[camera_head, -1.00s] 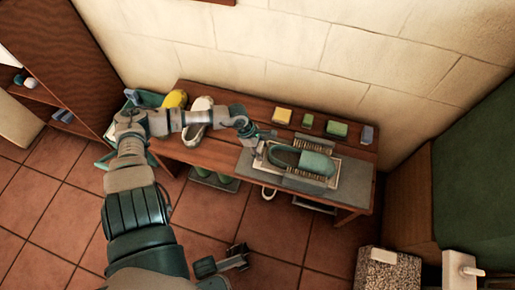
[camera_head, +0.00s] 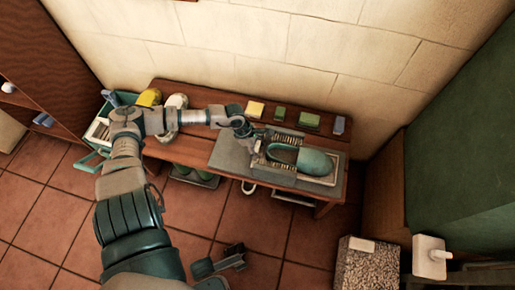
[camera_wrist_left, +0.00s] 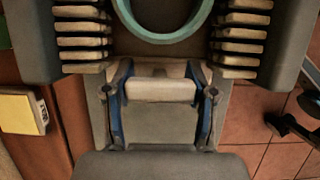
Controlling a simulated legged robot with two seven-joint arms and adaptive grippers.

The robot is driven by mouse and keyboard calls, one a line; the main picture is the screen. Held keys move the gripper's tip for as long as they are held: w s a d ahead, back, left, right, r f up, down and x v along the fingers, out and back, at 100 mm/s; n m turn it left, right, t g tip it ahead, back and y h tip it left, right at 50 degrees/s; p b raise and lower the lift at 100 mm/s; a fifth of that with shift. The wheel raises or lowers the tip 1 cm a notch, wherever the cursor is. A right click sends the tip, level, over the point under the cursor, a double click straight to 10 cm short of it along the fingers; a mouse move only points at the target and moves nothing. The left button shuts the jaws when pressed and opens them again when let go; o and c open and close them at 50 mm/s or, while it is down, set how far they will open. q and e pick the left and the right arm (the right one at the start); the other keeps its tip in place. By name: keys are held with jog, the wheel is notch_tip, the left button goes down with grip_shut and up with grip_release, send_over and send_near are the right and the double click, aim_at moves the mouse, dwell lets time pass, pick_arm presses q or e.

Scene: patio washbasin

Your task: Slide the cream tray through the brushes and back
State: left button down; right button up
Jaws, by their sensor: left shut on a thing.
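The cream tray (camera_head: 328,181) lies on the grey mat (camera_head: 228,156) on the wooden bench, with a green clog (camera_head: 314,162) on it. Its right end reaches close to the mat's right edge. Brushes with cream bristles stand on both sides of the tray, at left (camera_wrist_left: 84,40) and right (camera_wrist_left: 240,40) in the wrist view; the clog's opening (camera_wrist_left: 165,35) is between them. My left gripper (camera_head: 254,148) is at the tray's left end. Its blue fingers (camera_wrist_left: 160,100) are shut on the cream tray handle (camera_wrist_left: 160,90). My right gripper (camera_head: 225,262) seems to hang low over the floor; its jaws are unclear.
A yellow clog (camera_head: 148,97) and a white clog (camera_head: 173,108) stand at the bench's left. A yellow sponge (camera_head: 255,108) and green blocks (camera_head: 309,121) line the back. Green boots (camera_head: 192,174) are below. A speckled block (camera_head: 365,270) stands at right front.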

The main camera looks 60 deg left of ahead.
pick_arm(q)
jog(key=shift+w, duration=0.15)
jog(key=shift+c, duration=1.6)
grip_release()
jog(key=shift+w+d+f, duration=0.1)
jog(key=shift+s+a+r, duration=0.25)
jog(key=shift+r, duration=0.2)
jog(key=v, duration=1.1)
jog(key=shift+w, duration=0.1)
